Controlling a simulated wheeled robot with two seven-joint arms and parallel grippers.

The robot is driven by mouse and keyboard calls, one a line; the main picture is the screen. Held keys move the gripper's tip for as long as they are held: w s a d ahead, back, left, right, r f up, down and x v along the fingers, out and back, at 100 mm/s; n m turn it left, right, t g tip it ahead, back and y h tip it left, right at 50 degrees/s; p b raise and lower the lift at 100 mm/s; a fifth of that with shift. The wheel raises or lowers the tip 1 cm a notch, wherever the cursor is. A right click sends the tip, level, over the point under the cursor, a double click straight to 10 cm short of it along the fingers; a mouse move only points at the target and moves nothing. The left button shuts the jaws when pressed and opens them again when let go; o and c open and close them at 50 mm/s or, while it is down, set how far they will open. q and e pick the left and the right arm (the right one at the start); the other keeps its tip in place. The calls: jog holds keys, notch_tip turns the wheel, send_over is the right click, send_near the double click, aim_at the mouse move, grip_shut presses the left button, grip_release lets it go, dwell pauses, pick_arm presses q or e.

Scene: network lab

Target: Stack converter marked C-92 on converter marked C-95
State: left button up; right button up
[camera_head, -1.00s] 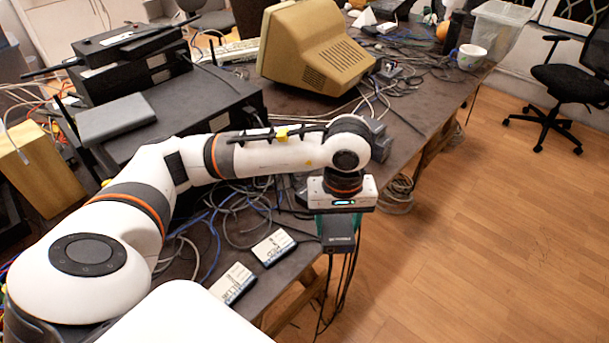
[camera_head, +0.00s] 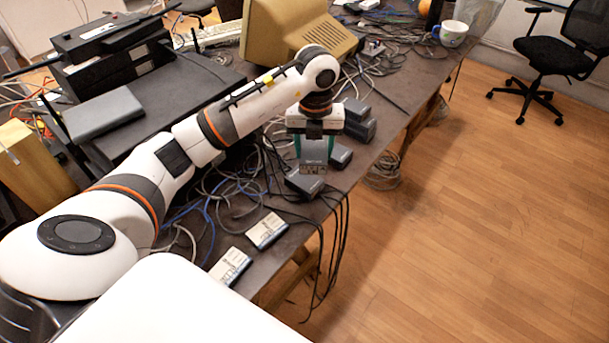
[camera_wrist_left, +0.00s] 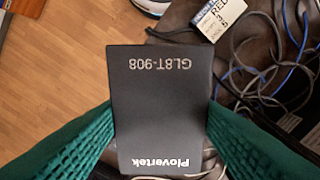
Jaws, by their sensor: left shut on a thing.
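My left gripper (camera_head: 314,148) has green fingers and is shut on a dark grey converter (camera_head: 313,167), held above the table near its right edge. In the left wrist view the held converter (camera_wrist_left: 160,100) lies between the green fingers and reads "Plovertek" and "GL8T-908". Similar grey converters are on the table: one (camera_head: 304,184) just below the held one in the head view, one (camera_head: 342,156) to its right, and two (camera_head: 356,108) (camera_head: 359,130) close together behind. I cannot read C-92 or C-95 on any of them. My right gripper is not in view.
Tangled cables (camera_head: 235,190) cover the table left of the converters, and black cables hang over its edge. Two small labelled boxes (camera_head: 267,231) (camera_head: 230,267) lie at the front. A beige monitor (camera_head: 290,35) and a mug (camera_head: 453,33) stand farther back.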

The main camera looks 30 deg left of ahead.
aim_at(304, 140)
pick_arm(q)
jog(key=n, duration=0.1)
jog(key=a+n, duration=0.1)
jog(key=n, duration=0.3)
jog(key=shift+w+a+r, duration=0.15)
jog(key=shift+w+a, duration=0.2)
jog(key=shift+a, duration=0.05)
jog(key=n, duration=0.1)
jog(key=a+n, duration=0.1)
jog(key=n, duration=0.3)
jog(key=shift+w+a+p, duration=0.2)
jog(key=shift+w+p, duration=0.05)
jog(key=shift+p, duration=0.15)
jog(key=shift+a+f+n, duration=0.1)
jog(key=shift+f+n, duration=0.15)
jog(key=shift+n, duration=0.15)
notch_tip(304, 140, down, 7)
jog(key=shift+r+p, duration=0.2)
jog(key=shift+p, duration=0.1)
notch_tip(304, 140, down, 3)
jog(key=shift+f, duration=0.2)
jog(key=o, duration=1.2)
jog(key=shift+c, duration=0.2)
